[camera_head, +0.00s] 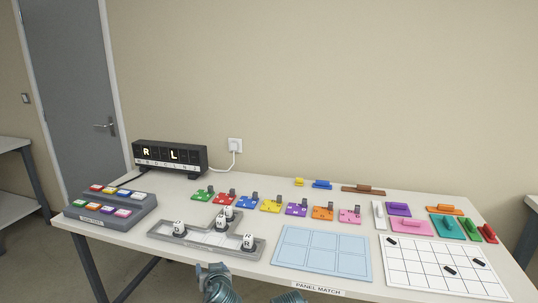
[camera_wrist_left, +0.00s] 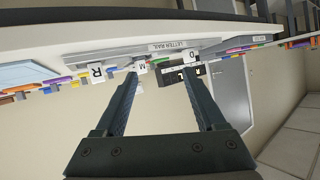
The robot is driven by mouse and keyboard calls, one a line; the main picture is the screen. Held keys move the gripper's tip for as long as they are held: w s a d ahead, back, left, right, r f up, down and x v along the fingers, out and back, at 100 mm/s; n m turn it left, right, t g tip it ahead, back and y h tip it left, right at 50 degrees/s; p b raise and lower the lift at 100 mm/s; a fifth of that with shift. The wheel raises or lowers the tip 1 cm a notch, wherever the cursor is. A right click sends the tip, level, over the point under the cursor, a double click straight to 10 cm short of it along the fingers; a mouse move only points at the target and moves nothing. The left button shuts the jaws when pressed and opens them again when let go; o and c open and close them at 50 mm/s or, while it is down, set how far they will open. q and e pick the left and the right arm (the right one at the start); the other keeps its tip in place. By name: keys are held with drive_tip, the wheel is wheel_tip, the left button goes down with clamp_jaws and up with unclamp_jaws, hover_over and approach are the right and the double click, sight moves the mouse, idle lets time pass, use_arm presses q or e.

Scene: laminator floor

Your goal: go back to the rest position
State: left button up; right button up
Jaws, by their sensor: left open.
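My left gripper (camera_head: 212,268) is at the table's front edge, low in the head view, in front of the grey letter rail (camera_head: 190,241). In the left wrist view its two fingers (camera_wrist_left: 160,78) stand apart with nothing held between them. That view is upside down and shows the letter rail (camera_wrist_left: 120,58) with letter cubes beyond the fingers. A small grey piece of my arm shows at the bottom edge; my right gripper cannot be made out.
The white table holds a display box (camera_head: 170,155) lit with R and L, a button console (camera_head: 112,208), coloured tiles (camera_head: 271,206), a blue panel mat (camera_head: 322,252), a white grid board (camera_head: 440,268) and coloured handled blocks (camera_head: 447,227). A grey door (camera_head: 75,90) stands behind left.

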use_arm(q)
drive_tip(key=s+d+m+g+h+p, duration=0.1)
drive_tip(key=s+d+m+g+p, duration=0.2)
drive_tip(key=s, duration=0.7)
drive_tip(key=s+d+m+g+h+p, duration=0.2)
drive_tip(key=s+d+m+g+p, duration=0.1)
drive_tip(key=s+d+g+p, duration=0.4)
drive_tip(key=s+d+g, duration=0.2)
drive_tip(key=s, duration=0.2)
drive_tip(key=shift+f+g+h, duration=0.25)
drive_tip(key=shift+g+h, duration=0.05)
use_arm(e)
wheel_tip(320, 180, up, 12)
drive_tip(key=shift+r, duration=0.1)
